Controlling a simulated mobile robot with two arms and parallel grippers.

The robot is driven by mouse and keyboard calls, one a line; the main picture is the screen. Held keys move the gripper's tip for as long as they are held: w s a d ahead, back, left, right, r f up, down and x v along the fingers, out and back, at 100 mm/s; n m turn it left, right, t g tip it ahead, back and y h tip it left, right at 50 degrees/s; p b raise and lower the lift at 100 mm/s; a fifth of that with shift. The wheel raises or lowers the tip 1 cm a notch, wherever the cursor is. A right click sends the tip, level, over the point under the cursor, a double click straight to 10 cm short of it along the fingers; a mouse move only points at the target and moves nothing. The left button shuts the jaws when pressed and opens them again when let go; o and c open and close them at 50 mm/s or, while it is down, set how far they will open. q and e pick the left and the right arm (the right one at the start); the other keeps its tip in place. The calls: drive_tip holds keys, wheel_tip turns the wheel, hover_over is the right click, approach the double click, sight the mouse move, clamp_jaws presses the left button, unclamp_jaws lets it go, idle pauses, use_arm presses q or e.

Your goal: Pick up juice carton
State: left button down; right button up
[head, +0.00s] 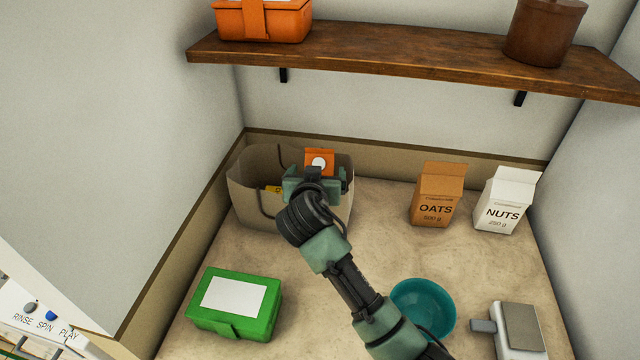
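An orange carton with a white round mark (319,157), which looks like the juice carton, shows at the top of a beige paper bag (246,200) in the back left corner. Its lower part is hidden behind my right gripper (317,177). My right arm comes in from the lower right, and the gripper is over the bag, right at the carton. The wrist hides the fingertips, so I cannot tell whether they are apart or closed on the carton. My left gripper is not in view.
A brown OATS carton (437,195) and a white NUTS carton (507,202) stand at the back right. A green box (236,304), a teal bowl (423,306) and a grey-white device (520,330) are nearer. A wooden shelf (420,64) spans above, holding an orange box (262,20) and a brown pot (543,32).

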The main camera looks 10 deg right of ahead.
drive_tip(key=shift+w+d, duration=0.25)
drive_tip(key=shift+w, duration=0.2)
drive_tip(key=p+x, duration=0.1)
drive_tip(key=x, duration=0.2)
drive_tip(key=shift+w+d+f+p, duration=0.1)
drive_tip(key=shift+f+p, duration=0.2)
drive_tip(key=shift+p, duration=0.05)
drive_tip(key=shift+w+f, duration=0.2)
drive_tip(key=shift+w, duration=0.15)
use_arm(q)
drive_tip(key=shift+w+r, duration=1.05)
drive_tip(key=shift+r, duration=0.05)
use_arm(e)
drive_tip(key=shift+s, duration=0.1)
drive_tip(key=c, duration=0.4)
clamp_jaws()
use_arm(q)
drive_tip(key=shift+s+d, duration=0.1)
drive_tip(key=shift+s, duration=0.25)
use_arm(e)
drive_tip(key=shift+r, duration=0.2)
